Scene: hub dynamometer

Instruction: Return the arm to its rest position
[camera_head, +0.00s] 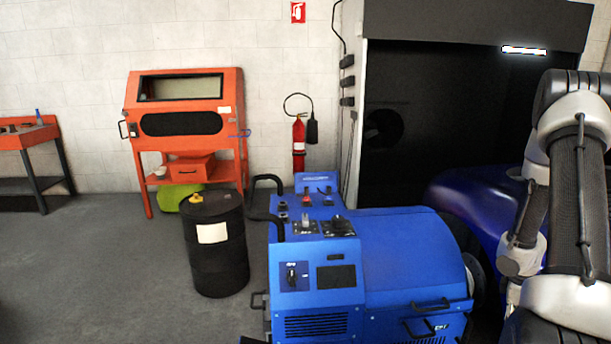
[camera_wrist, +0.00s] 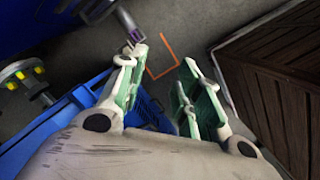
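My arm (camera_head: 578,180) shows at the right edge of the head view, folded upright beside the blue dynamometer (camera_head: 400,250). My gripper (camera_wrist: 164,62) shows in the wrist view with its two green-padded fingers spread apart. Nothing is held between them; the grey floor shows through the gap. My gripper cannot be made out in the head view.
In the wrist view, blue machinery (camera_wrist: 70,120) lies left of the fingers and a brown wooden crate (camera_wrist: 280,85) stands to the right. In the head view, a black drum (camera_head: 215,260) stands left of the dynamometer and an orange cabinet (camera_head: 240,100) behind it.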

